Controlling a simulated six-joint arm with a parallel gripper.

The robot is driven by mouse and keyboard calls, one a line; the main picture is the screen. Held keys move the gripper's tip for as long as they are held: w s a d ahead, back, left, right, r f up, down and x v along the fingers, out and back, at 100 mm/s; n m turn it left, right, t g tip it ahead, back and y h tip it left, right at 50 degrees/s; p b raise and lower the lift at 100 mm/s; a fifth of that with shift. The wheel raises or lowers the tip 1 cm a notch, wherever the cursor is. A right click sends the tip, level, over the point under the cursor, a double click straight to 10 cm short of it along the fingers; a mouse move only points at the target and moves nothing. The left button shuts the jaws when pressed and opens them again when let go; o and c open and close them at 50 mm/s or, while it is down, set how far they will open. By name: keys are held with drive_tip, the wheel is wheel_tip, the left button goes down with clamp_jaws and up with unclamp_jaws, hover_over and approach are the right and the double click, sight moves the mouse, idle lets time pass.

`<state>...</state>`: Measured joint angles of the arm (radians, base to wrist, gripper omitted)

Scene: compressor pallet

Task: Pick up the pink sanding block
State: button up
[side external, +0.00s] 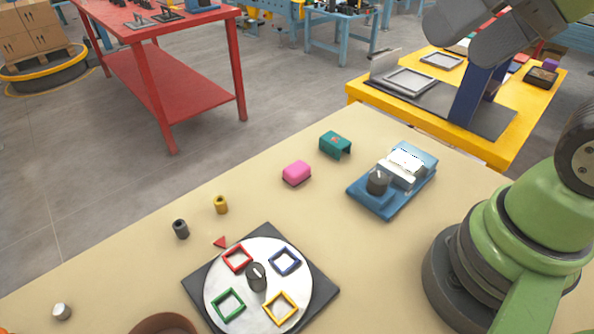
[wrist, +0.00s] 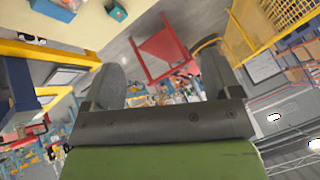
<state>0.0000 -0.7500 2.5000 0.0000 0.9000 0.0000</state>
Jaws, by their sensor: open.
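The pink sanding block (side external: 297,173) lies on the beige table in the side external view, left of a teal bracket-like block (side external: 335,144). Nothing touches the pink block. My gripper (wrist: 165,85) shows in the wrist view with its two fingers spread apart and nothing between them. It faces out over the room, away from the pink block, which I cannot make out in the wrist view.
A blue fixture (side external: 378,203) with a dark knob stands right of the pink block. A round white turntable (side external: 240,312) with coloured square frames sits at the front. A yellow cylinder (side external: 221,204) and a dark cylinder (side external: 181,229) stand left. The table around the pink block is clear.

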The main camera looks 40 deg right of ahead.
drive_tip(key=shift+w, duration=0.1)
drive_tip(key=n+g+h, duration=0.2)
drive_tip(key=n+g, duration=0.2)
drive_tip(key=g, duration=0.3)
hover_over(297, 168)
drive_tip(key=f, duration=2.5)
drive_tip(key=shift+w+f, duration=0.2)
drive_tip(key=shift+f, duration=0.05)
drive_tip(key=shift+s+f, duration=0.15)
drive_tip(key=shift+f, duration=2.65)
drive_tip(key=shift+c, duration=0.5)
